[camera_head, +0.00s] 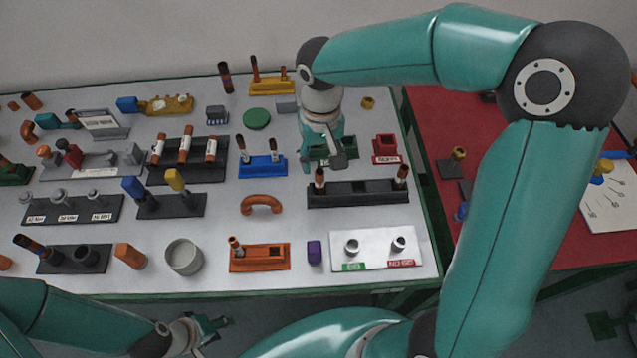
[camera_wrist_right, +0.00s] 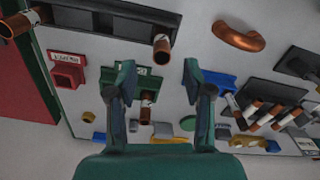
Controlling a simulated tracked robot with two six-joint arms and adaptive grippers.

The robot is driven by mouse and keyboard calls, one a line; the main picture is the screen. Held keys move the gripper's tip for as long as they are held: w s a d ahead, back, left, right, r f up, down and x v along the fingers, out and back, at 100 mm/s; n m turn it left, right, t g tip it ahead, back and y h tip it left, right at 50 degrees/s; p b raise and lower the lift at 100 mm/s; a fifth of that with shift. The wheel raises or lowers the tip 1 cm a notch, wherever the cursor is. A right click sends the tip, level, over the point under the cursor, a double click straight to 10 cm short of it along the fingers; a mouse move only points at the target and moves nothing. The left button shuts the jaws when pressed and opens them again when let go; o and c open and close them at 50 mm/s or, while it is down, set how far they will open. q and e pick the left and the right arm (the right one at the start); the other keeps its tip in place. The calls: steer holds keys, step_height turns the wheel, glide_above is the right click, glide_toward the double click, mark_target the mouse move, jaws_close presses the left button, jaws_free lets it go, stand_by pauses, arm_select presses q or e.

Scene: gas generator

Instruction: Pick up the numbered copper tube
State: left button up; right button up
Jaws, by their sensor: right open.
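My right gripper (camera_head: 325,158) is open and points down over the back right of the grey table. In the right wrist view its fingers (camera_wrist_right: 163,92) stand apart with nothing held. A copper tube with a white label (camera_wrist_right: 147,104) stands in a green holder (camera_wrist_right: 128,76), seen between the fingers and apart from them. In the head view the gripper covers most of this green holder (camera_head: 345,148). Two more labelled copper tubes stand in a long black rack (camera_head: 360,194): one left (camera_head: 319,178), one right (camera_head: 401,176). My left gripper (camera_head: 207,328) is low at the front, off the table.
A small red labelled block (camera_head: 386,150) is right of the green holder. A blue holder (camera_head: 262,167) with tubes is to its left. A copper elbow (camera_head: 262,203), orange holder (camera_head: 260,258) and white tray (camera_head: 375,249) lie nearer. A red table (camera_head: 510,225) adjoins on the right.

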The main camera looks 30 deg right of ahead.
mark_target(319, 171)
steer(key=shift+a+f+p, duration=0.1)
steer(key=shift+f+p, duration=0.3)
steer(key=shift+f, duration=2.3)
jaws_close()
